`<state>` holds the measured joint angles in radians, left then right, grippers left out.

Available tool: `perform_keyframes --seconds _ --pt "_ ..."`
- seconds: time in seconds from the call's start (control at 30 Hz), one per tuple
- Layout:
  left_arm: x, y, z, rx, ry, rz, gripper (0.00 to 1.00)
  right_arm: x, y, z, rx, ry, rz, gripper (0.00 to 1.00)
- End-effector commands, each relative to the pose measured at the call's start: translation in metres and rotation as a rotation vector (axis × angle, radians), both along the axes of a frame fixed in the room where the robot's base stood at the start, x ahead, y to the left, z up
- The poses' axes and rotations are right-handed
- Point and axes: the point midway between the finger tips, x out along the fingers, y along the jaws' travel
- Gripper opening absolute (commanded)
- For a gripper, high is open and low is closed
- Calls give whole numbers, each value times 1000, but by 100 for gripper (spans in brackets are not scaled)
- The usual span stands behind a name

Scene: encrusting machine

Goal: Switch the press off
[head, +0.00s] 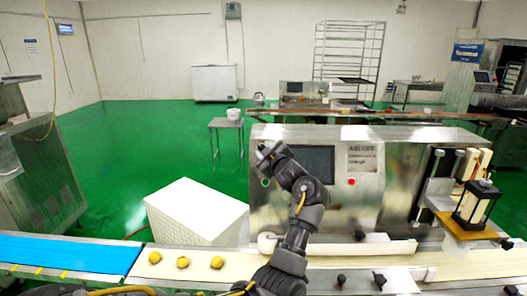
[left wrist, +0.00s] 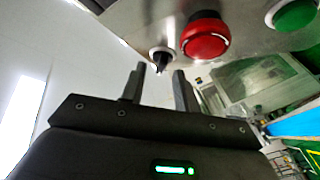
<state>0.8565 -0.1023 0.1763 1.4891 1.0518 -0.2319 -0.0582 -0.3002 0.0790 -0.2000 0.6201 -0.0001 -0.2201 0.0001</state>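The press (head: 385,190) is a steel machine with a dark screen (head: 312,163) on its front. In the left wrist view, its panel carries a black rotary switch (left wrist: 161,59), a red mushroom button (left wrist: 205,36) and a green button (left wrist: 294,12). My left gripper (head: 263,151) is raised at the left side of the panel. In the left wrist view, its two fingers (left wrist: 160,82) stand apart, with the black switch just beyond or between their tips; contact cannot be told. In the head view the arm hides part of the panel. My right gripper is not visible.
A conveyor with a blue belt (head: 70,254) and a cream belt runs along the front; several small yellow dough balls (head: 183,262) lie on it. A white block (head: 195,210) stands left of the press. Another red button (head: 351,181) sits right of the screen.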

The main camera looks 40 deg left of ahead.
Motion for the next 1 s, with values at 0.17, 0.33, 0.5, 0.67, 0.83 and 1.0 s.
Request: perform_keyframes --seconds 0.17,0.33,0.5,0.67,0.83,1.0 --pt "-17 -34 -5 -4 -4 -4 31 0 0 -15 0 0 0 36" --pt "-31 -61 -3 -4 -2 -3 31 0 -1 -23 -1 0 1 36" --pt "-39 -76 -2 -2 -1 -3 31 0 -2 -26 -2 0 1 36" --pt "-42 -80 0 -1 1 -1 31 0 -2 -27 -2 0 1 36" --pt "-42 -80 0 -1 1 -1 31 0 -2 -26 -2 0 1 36" --pt "-42 -80 0 -1 1 -1 31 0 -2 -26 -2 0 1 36"
